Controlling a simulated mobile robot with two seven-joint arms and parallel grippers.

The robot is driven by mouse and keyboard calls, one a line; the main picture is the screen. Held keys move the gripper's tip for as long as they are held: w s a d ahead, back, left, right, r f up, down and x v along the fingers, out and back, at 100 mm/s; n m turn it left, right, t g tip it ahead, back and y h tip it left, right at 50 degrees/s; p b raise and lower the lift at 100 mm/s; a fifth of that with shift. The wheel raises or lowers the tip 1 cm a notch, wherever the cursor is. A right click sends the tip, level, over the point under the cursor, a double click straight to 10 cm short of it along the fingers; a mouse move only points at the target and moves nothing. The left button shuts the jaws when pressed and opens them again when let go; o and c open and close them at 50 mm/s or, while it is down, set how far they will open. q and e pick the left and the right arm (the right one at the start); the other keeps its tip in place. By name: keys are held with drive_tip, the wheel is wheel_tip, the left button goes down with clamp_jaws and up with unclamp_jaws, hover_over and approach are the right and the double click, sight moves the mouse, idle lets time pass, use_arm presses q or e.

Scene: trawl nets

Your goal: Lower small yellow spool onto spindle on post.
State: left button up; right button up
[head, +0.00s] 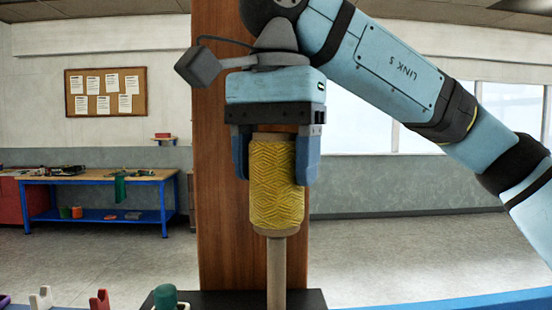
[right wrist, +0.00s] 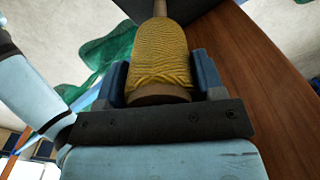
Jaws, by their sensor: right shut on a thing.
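The yellow spool (head: 277,190) is upright in the head view, wound with yellow twine. My right gripper (head: 276,160) is above it, pointing down, with its blue fingers shut on the spool's upper part. A pale spindle (head: 277,270) shows directly below the spool, in line with it; its top is hidden, and the spool's lower end meets or overlaps it. In the right wrist view the spool (right wrist: 160,60) lies between both fingers, and the spindle (right wrist: 160,8) shows past its far end. A wooden post (head: 222,200) stands behind. My left gripper is not in view.
A dark base (head: 308,299) lies around the spindle's foot. A green object (head: 165,296), a red one (head: 100,299) and a white one (head: 41,298) stand at the lower left. A blue-framed workbench (head: 100,180) is far back left.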

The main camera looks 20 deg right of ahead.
sight(276, 265)
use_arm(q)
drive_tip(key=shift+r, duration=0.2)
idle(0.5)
use_arm(e)
drive_tip(key=shift+f+b, duration=0.4)
drive_tip(key=shift+f, duration=0.4)
drive_tip(key=shift+f+b, duration=1.2)
drive_tip(key=shift+f, duration=0.7)
drive_tip(key=shift+f+b, duration=1.25)
drive_tip(key=shift+f, duration=0.6)
drive_tip(key=shift+f+b, duration=0.5)
drive_tip(key=shift+f, duration=0.25)
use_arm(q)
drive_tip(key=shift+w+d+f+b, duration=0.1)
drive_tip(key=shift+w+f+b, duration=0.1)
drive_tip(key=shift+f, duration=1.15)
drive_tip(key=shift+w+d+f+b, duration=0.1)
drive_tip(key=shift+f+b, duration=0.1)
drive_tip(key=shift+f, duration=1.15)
use_arm(e)
drive_tip(key=shift+f, duration=0.65)
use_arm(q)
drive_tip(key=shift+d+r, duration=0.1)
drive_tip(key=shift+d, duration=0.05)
use_arm(e)
drive_tip(key=o, duration=1)
drive_tip(key=shift+o, duration=0.2)
